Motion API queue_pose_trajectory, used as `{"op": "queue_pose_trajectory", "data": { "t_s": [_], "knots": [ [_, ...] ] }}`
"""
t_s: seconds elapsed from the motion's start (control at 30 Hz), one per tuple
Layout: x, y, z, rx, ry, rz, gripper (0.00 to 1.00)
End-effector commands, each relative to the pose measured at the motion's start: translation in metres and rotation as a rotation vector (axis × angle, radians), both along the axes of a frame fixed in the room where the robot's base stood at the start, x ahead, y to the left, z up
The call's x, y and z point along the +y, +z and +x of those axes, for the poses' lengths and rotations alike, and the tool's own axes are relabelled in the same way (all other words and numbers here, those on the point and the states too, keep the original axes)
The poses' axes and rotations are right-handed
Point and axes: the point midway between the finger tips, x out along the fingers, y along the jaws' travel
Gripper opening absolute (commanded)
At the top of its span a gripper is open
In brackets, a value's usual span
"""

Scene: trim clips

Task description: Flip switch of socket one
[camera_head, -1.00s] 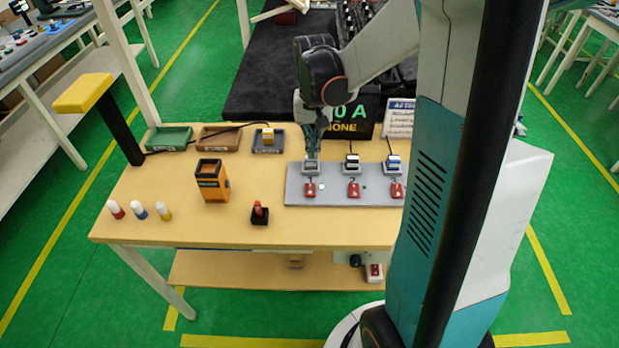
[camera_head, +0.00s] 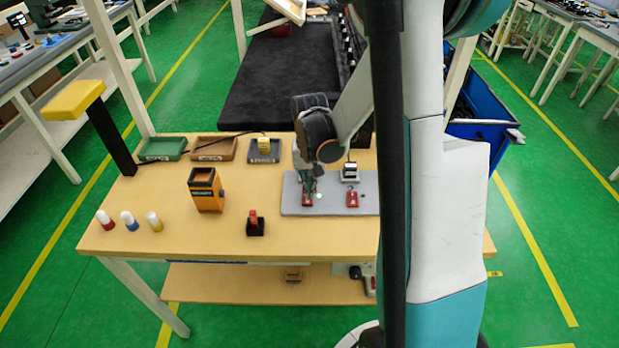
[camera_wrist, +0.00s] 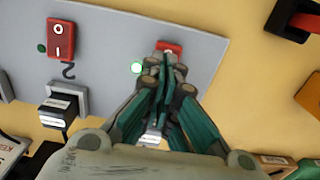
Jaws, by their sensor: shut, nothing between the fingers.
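A grey panel (camera_head: 330,208) on the table bears red switches with sockets behind them. My gripper (camera_head: 307,192) is shut and empty, pointing down at the leftmost red switch (camera_head: 306,201). In the wrist view my fingertips (camera_wrist: 168,62) overlap this switch (camera_wrist: 168,46) and hide much of it; I cannot tell whether they touch it or which way its rocker lies. A pale, green-rimmed round light (camera_wrist: 137,68) is beside it. The socket (camera_wrist: 151,137) below my fingers is partly hidden. Another red switch (camera_head: 352,199) and its socket with a plug (camera_head: 349,171) stand to the right.
My arm and column hide the panel's right end. An orange box (camera_head: 206,190), a black block with a red top (camera_head: 255,224) and several small capped cylinders (camera_head: 129,220) stand to the left. Small trays (camera_head: 213,149) line the back.

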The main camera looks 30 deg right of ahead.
Motion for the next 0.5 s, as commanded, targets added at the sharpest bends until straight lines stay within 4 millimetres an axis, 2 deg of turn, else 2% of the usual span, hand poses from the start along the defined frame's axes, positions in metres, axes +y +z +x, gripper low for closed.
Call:
{"op": "queue_pose_trajectory", "data": {
  "t_s": [0.03,0.2,0.5],
  "knots": [
    [0.0000,-0.0068,0.0000,0.000,0.000,0.000,0.00],
    [0.0000,-0.0146,0.0000,0.000,0.000,0.000,0.00],
    [0.0000,-0.0150,-0.0001,0.000,0.000,0.000,0.00]
  ]
}}
